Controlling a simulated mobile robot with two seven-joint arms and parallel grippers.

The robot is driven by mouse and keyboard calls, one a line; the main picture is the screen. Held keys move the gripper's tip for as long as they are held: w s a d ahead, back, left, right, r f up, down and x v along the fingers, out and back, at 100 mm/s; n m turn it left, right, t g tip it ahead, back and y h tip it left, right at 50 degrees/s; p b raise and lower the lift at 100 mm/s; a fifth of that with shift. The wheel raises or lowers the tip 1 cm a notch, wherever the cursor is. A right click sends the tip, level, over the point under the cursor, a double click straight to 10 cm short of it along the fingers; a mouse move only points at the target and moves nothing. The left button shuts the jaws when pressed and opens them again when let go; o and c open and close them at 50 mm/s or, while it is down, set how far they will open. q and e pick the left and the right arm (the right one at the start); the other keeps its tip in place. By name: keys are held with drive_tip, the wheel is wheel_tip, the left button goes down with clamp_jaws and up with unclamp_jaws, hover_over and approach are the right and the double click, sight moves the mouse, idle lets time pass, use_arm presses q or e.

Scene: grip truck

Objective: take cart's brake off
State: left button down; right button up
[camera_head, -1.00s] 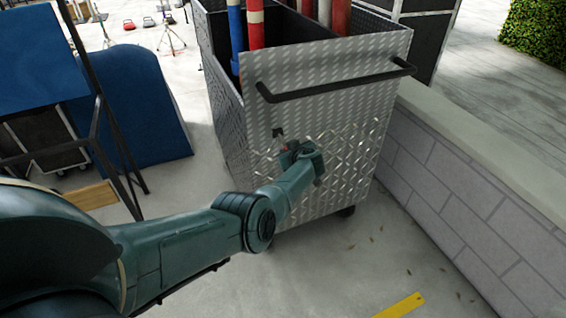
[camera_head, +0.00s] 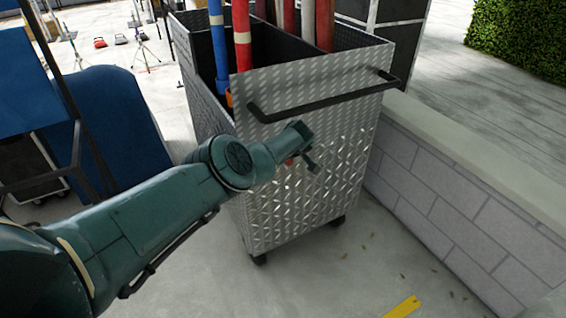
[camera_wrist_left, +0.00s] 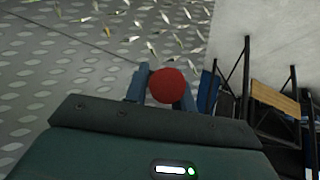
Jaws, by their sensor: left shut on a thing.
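The cart (camera_head: 320,190) is a tall bin of silvery diamond plate, its front panel facing me. My left gripper (camera_head: 297,158) is at the left-middle of this panel, below the black push bar. It is shut on a red round knob (camera_wrist_left: 167,86), which sits between the two fingers in the left wrist view. The lever or mount behind the knob is hidden by my wrist and the knob itself. My right gripper is not in view.
A black push bar (camera_head: 320,103) crosses the panel just above my wrist. Blue and red poles (camera_head: 242,40) stand in the cart. A low block wall (camera_head: 450,200) runs close along the right. Blue padded gear (camera_head: 120,120) stands at the left.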

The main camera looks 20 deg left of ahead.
use_arm(q)
drive_tip(key=shift+w+a+r+g+b, duration=0.2)
drive_tip(key=shift+a+r+g+b, duration=0.1)
drive_tip(key=shift+a+r, duration=0.2)
drive_tip(key=shift+w+r+h, duration=0.1)
drive_tip(key=shift+r+h, duration=0.15)
drive_tip(key=shift+h, duration=0.25)
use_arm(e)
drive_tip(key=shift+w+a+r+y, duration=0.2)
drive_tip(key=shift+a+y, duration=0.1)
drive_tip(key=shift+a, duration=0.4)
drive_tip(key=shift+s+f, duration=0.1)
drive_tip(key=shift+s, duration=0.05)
use_arm(q)
drive_tip(key=c, duration=1.6)
unclamp_jaws()
drive_tip(key=o, duration=0.4)
drive_tip(key=shift+f, duration=0.1)
drive_tip(key=shift+o, duration=0.2)
drive_tip(key=shift+d, duration=0.2)
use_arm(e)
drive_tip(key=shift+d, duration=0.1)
